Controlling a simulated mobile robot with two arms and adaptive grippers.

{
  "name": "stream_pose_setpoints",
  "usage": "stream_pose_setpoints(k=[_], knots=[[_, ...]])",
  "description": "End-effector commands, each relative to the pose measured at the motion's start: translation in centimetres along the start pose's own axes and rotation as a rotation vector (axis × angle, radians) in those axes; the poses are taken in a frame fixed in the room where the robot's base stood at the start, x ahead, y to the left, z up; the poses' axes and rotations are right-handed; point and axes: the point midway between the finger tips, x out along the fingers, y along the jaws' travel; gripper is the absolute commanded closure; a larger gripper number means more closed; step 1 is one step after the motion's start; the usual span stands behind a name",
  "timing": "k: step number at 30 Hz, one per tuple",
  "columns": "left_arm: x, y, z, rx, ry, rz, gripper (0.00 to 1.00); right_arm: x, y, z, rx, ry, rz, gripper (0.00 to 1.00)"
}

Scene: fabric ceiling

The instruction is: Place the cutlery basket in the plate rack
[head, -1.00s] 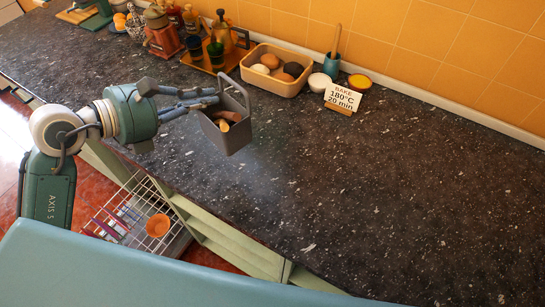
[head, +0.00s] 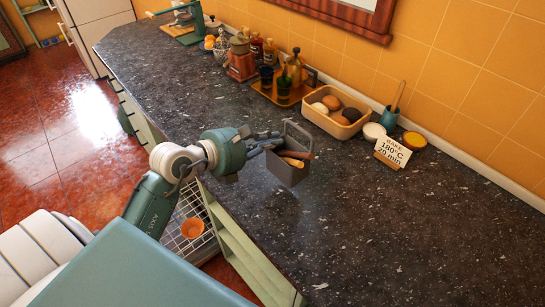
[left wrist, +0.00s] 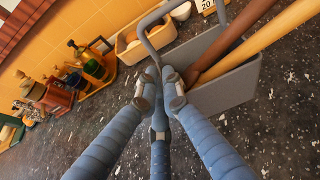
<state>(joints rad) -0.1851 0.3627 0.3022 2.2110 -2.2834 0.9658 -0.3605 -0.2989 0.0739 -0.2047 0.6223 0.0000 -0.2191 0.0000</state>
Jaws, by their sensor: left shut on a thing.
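The grey cutlery basket (head: 288,172) has a tall loop handle and holds wooden-looking utensils. My left gripper (head: 275,142) is shut on its near side, by the handle, and holds it above the dark countertop near the front edge. In the left wrist view the basket (left wrist: 232,92) is tilted, with the gripper's fingertips (left wrist: 160,92) together at its edge. The wire plate rack (head: 205,243) is low, below the counter front, with an orange bowl (head: 193,229) in it. My own body hides part of the rack. My right gripper is not in view.
The counter's right part is clear. Green cabinet fronts (head: 240,250) border the rack.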

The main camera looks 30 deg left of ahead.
Motion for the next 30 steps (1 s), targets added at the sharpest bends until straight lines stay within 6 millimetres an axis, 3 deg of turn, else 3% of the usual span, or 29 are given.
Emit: stream_pose_setpoints(k=[15,28,30], knots=[[2.4,0.1,-5.9,-0.001,0.0,-0.001,1.0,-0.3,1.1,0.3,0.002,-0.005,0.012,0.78],[2.7,0.1,-6.6,0.0,-0.002,0.0,1.0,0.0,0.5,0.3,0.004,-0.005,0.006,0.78],[2.7,0.1,-6.5,0.001,-0.001,0.0,0.82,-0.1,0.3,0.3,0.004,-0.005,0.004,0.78]])
